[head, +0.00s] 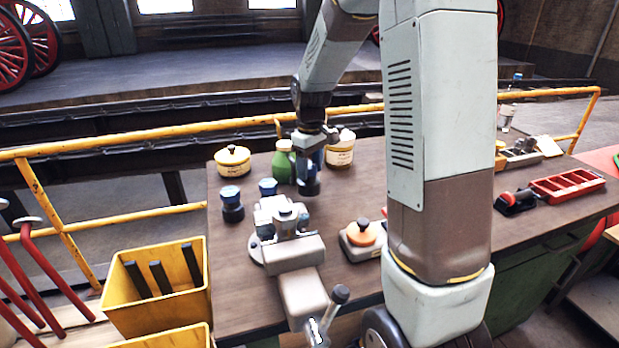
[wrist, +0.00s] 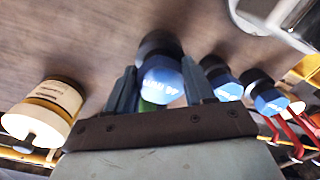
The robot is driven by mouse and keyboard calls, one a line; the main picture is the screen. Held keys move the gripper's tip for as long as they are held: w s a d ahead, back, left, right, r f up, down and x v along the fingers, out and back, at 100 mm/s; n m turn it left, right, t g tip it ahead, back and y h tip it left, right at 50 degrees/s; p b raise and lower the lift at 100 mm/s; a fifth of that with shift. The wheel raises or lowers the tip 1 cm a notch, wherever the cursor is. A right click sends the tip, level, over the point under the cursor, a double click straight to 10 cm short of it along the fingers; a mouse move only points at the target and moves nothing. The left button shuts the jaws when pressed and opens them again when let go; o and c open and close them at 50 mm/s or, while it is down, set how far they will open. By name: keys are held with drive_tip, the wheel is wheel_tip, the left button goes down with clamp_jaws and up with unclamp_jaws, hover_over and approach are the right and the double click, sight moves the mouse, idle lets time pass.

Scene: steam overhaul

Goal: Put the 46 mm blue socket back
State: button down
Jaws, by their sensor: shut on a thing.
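The 46 mm blue socket (wrist: 162,80) has a blue top with an upside-down label and a dark lower body. My gripper (wrist: 160,90) is shut on it, with one finger on each side. In the head view my gripper (head: 310,150) is over the far part of the bench, and the socket's dark lower end (head: 309,188) hangs below it, upright. I cannot tell whether it touches the bench top. Two other blue sockets (head: 231,204) (head: 268,188) stand to its left; they also show right of the gripper in the wrist view (wrist: 226,86) (wrist: 266,96).
A green bottle (head: 282,163) and cream tins (head: 341,151) (head: 233,160) stand close to my gripper. A grey vise (head: 290,250) is in front. An orange-knobbed block (head: 361,236) and red tray (head: 567,186) lie right. A yellow bin (head: 150,310) and rail (head: 150,142) border the bench (head: 340,205).

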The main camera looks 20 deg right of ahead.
sight(310, 177)
drive_tip(key=shift+w+f, duration=0.45)
drive_tip(key=shift+f, duration=1.5)
drive_tip(key=shift+c, duration=2)
unclamp_jaws()
drive_tip(key=shift+f, duration=0.1)
